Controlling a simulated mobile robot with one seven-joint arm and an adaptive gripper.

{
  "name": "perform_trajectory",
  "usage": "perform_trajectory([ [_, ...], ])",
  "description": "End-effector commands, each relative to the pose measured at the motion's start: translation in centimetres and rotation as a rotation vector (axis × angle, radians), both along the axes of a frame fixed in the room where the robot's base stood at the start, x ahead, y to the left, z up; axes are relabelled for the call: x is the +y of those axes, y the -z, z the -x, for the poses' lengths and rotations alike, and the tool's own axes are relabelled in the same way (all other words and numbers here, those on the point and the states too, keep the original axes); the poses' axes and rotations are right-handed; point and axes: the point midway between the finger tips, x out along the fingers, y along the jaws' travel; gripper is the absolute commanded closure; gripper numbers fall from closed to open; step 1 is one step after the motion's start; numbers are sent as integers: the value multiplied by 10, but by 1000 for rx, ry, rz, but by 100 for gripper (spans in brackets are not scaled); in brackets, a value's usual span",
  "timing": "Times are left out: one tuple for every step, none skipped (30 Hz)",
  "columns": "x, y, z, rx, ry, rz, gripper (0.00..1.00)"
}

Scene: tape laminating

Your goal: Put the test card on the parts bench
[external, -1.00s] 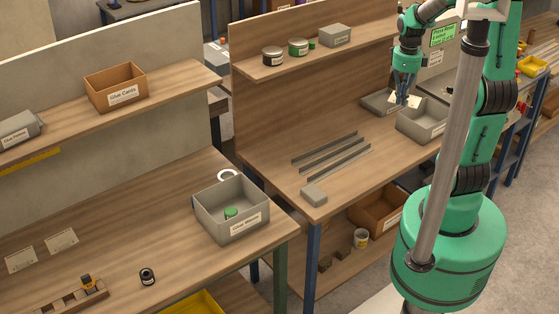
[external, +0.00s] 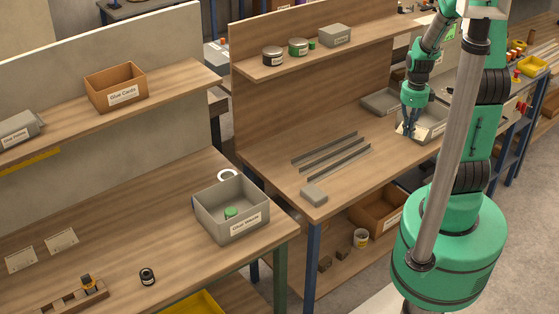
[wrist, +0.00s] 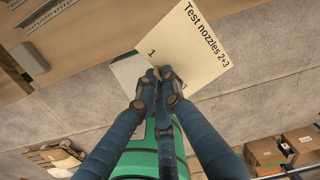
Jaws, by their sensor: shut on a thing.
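My gripper (wrist: 158,76) is shut on a cream test card (wrist: 200,45) printed "Test nozzles 2+3", pinched at its lower corner in the wrist view. A second pale flat piece (wrist: 128,70) shows behind the card; I cannot tell whether it is part of it. In the external view my gripper (external: 407,131) hangs at the front right of the middle wooden bench (external: 300,160), by an open grey bin (external: 436,125). The card is small and partly hidden there. Which bench is the parts bench is not labelled in view.
Metal rails (external: 330,150) and a grey block (external: 314,194) lie on the middle bench, with clear wood around them. A flat grey tray (external: 380,102) is at its back. The left bench (external: 120,215) holds a labelled grey bin (external: 230,210).

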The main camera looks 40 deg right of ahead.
Motion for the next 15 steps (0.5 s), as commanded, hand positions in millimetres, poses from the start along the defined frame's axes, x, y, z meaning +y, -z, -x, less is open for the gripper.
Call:
perform_trajectory([
  [1, 14, 1, 4, 0, -3, 100],
  [1, 21, 1, 6, 0, -3, 100],
  [1, 31, 1, 6, 0, -3, 100],
  [1, 39, 1, 6, 0, -3, 100],
  [1, 45, 1, 6, 0, -3, 100],
  [1, 54, 1, 6, 0, -3, 100],
  [1, 61, 1, 6, 0, -3, 100],
  [1, 68, 2, 6, 0, -3, 100],
  [1, 75, 1, 4, 0, -3, 100],
  [1, 81, 1, 4, 0, -3, 100],
  [1, 86, 1, 4, 0, -2, 100],
  [1, 92, 1, 3, 0, -2, 100],
  [1, 97, 1, 3, 0, -2, 100],
  [0, 101, 0, 3, 0, -1, 100],
  [0, 105, 0, 3, 0, -1, 100],
])
